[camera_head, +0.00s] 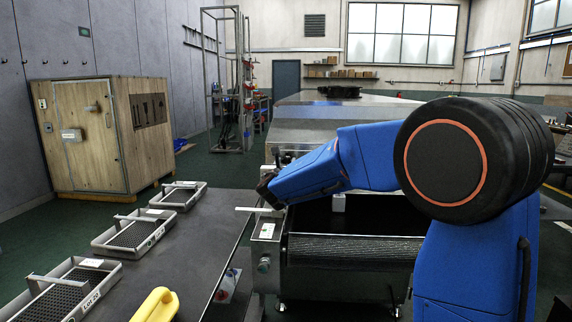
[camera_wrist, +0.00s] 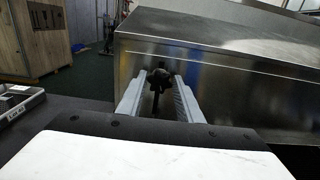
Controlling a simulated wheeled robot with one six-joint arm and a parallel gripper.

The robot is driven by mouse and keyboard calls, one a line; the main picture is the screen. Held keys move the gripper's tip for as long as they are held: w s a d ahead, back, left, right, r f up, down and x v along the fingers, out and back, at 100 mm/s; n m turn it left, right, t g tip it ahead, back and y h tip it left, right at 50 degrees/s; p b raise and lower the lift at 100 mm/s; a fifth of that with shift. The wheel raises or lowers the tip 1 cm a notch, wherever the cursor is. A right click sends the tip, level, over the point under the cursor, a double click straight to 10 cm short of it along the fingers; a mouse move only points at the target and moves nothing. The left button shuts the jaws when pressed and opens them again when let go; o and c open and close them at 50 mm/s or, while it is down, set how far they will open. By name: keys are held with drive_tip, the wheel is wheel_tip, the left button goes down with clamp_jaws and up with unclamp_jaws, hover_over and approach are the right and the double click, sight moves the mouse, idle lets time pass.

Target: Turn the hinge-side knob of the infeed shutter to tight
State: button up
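A dark star-shaped knob (camera_wrist: 159,78) shows in the wrist view in front of the steel housing (camera_wrist: 215,92), with a dark stem below it. My gripper (camera_wrist: 159,84) points at it, its two pale fingers apart on either side of the knob. A narrow gap shows between the fingers; I cannot tell whether a fingertip touches the knob. In the head view my gripper (camera_head: 268,190) is at the near left corner of the long steel dryer (camera_head: 315,135). My arm and gripper hide the knob there, and I cannot make out the shutter itself.
A dark table (camera_head: 190,245) at the left bears several grey trays (camera_head: 133,232) and a yellow object (camera_head: 155,304). A small control box (camera_head: 266,231) stands by the dark mesh conveyor (camera_head: 350,249) below my arm. A wooden cabinet (camera_head: 90,135) stands at the back left.

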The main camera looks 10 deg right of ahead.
drive_tip(key=shift+m, duration=0.4)
drive_tip(key=m, duration=0.5)
drive_tip(key=shift+d+m, duration=0.1)
drive_tip(key=shift+m, duration=0.3)
drive_tip(key=m, duration=1.1)
drive_tip(key=shift+d+f, duration=0.1)
drive_tip(key=shift+f, duration=0.15)
drive_tip(key=shift+f+m, duration=0.15)
drive_tip(key=shift+m, duration=2.05)
drive_tip(key=o, duration=1)
drive_tip(key=shift+s, duration=0.1)
drive_tip(key=v, duration=1.7)
drive_tip(key=shift+s, duration=0.15)
